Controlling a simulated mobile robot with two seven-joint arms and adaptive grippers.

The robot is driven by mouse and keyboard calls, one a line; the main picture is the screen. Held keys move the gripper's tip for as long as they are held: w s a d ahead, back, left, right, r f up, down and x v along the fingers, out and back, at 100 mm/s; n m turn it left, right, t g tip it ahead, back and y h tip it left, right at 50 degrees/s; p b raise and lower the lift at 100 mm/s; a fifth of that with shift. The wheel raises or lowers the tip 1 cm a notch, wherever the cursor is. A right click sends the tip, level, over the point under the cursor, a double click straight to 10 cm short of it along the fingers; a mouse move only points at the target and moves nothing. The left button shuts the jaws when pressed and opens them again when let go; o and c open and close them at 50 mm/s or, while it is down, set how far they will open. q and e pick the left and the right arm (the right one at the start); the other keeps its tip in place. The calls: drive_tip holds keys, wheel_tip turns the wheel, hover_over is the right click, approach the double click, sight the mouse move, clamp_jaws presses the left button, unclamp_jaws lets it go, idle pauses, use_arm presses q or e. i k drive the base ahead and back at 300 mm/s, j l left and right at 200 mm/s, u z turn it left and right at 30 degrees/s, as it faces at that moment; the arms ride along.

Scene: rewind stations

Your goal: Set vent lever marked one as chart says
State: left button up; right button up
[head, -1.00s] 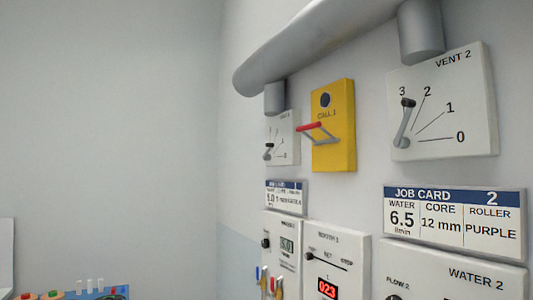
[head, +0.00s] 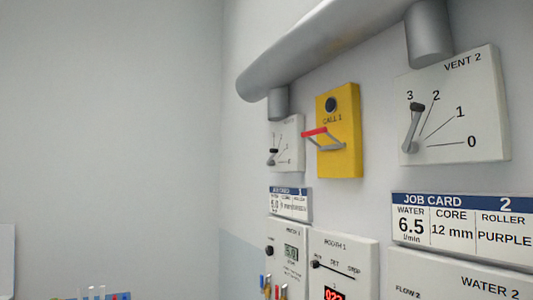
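The far white vent panel (head: 292,128) hangs on the wall under a grey duct stub, left of the yellow call box; its label is too small to read. Its short lever (head: 273,152) has a dark knob and sits at the panel's left side; which mark it points at is hard to tell. The nearer panel, VENT 2 (head: 480,100), has marks 0 to 3, and its lever (head: 411,128) points up near 3. No vent chart is readable in this view. Neither of my grippers is in view.
The yellow CALL 1 box (head: 340,165) has a red-handled lever (head: 315,132) sticking out. A grey duct (head: 330,45) runs above. Below are job card 1 (head: 290,204), job card 2 (head: 462,205) and the BOOTH 1 panel (head: 343,252). Coloured items stand at bottom left.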

sight(270, 162)
drive_tip(key=i+j, duration=1.1)
drive_tip(key=i, duration=0.15)
